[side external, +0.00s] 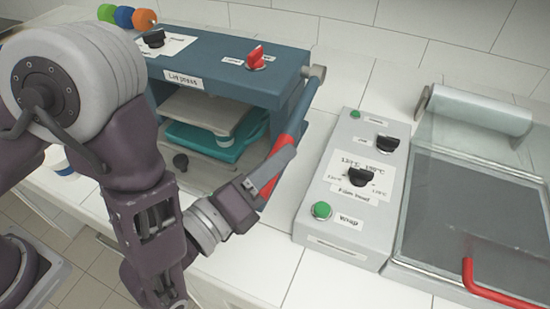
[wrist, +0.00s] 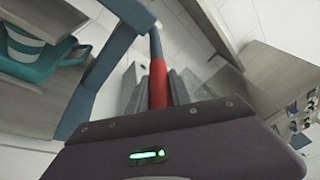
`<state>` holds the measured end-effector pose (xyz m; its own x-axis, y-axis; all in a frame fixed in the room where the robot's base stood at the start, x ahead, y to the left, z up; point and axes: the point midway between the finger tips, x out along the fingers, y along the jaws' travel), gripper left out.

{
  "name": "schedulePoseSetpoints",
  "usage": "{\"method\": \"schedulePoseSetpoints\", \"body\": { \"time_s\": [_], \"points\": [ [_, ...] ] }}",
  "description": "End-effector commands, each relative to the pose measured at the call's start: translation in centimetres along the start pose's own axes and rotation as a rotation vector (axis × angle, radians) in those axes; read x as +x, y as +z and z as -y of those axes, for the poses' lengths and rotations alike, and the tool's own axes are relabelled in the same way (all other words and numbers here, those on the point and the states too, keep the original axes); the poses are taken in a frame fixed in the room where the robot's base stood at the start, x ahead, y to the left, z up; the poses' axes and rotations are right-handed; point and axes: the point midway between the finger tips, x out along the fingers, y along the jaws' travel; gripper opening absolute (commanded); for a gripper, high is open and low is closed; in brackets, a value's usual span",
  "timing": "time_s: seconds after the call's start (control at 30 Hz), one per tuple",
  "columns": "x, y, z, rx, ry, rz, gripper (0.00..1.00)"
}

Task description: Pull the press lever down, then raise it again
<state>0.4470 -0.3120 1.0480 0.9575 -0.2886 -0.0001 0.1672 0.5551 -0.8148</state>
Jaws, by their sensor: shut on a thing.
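The lid press is a blue machine (side external: 225,72) at the top middle of the side view, with a teal tray (side external: 205,140) in its opening. Its press lever (side external: 310,95) hangs from a pivot at the right side and slopes down toward the front, with a red grip (side external: 283,143). My gripper (side external: 272,178) is shut on the lower part of the red grip. In the wrist view the red grip (wrist: 158,82) runs up from between my fingers to the blue-grey lever bar.
A grey control box (side external: 355,185) with black knobs and green buttons stands right of the lever. Beyond it is a film wrapper (side external: 470,190) with a red handle (side external: 490,285) and a film roll (side external: 480,108). White counter tiles (side external: 265,255) are clear in front of the press.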

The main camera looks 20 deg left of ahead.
Motion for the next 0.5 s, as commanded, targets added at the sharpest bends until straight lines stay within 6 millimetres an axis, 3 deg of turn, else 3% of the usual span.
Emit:
{"method": "schedulePoseSetpoints", "body": {
  "time_s": [0.5],
  "points": [
    [0.15, -0.34, -0.67, 0.013, -0.026, 0.02, 0.0]
  ]
}}
